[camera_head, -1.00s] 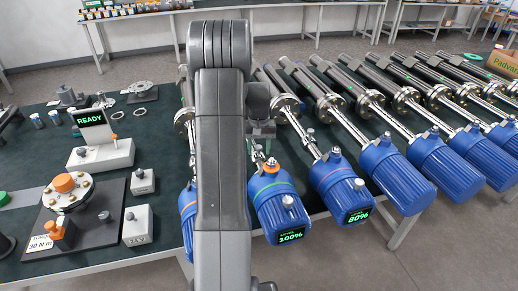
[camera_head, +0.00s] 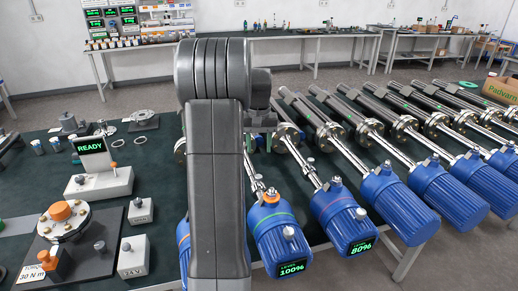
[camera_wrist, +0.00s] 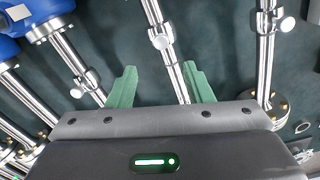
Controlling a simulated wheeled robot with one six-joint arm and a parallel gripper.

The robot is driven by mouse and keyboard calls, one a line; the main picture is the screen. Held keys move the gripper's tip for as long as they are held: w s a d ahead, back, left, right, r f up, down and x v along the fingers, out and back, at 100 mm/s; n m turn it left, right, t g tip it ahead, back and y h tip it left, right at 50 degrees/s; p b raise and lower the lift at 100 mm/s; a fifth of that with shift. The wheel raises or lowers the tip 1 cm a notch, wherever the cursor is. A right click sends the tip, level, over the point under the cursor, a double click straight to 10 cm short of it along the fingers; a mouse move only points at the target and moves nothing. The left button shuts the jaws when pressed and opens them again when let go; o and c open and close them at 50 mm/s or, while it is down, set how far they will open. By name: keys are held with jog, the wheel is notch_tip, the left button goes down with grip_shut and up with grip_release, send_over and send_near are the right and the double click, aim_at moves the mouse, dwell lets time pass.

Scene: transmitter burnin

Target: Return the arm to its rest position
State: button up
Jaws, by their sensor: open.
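My arm rises through the middle of the head view, its upper link upright and its elbow at the top. My gripper (camera_wrist: 160,86) shows in the wrist view with two green fingers spread apart. Nothing is held between them. Below the fingers lie silver transmitter tubes (camera_wrist: 168,62) on the dark green bench top, one passing under the gap. In the head view the gripper is mostly hidden behind my arm, over the tubes. Nearby are blue transmitters reading 100% (camera_head: 277,232) and 80% (camera_head: 342,215).
More blue transmitters (camera_head: 443,190) lie in a row to the right. A READY display unit (camera_head: 100,180) and a flange fixture (camera_head: 62,220) with an orange cap stand left. A cardboard box (camera_head: 501,88) sits at the far right. Benches line the back wall.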

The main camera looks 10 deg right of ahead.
aim_at(258, 175)
notch_tip(258, 175, down, 14)
jog(key=shift+w+r+p, duration=0.1)
jog(key=shift+p, duration=0.4)
jog(key=shift+w, duration=0.45)
jog(key=shift+s, duration=0.1)
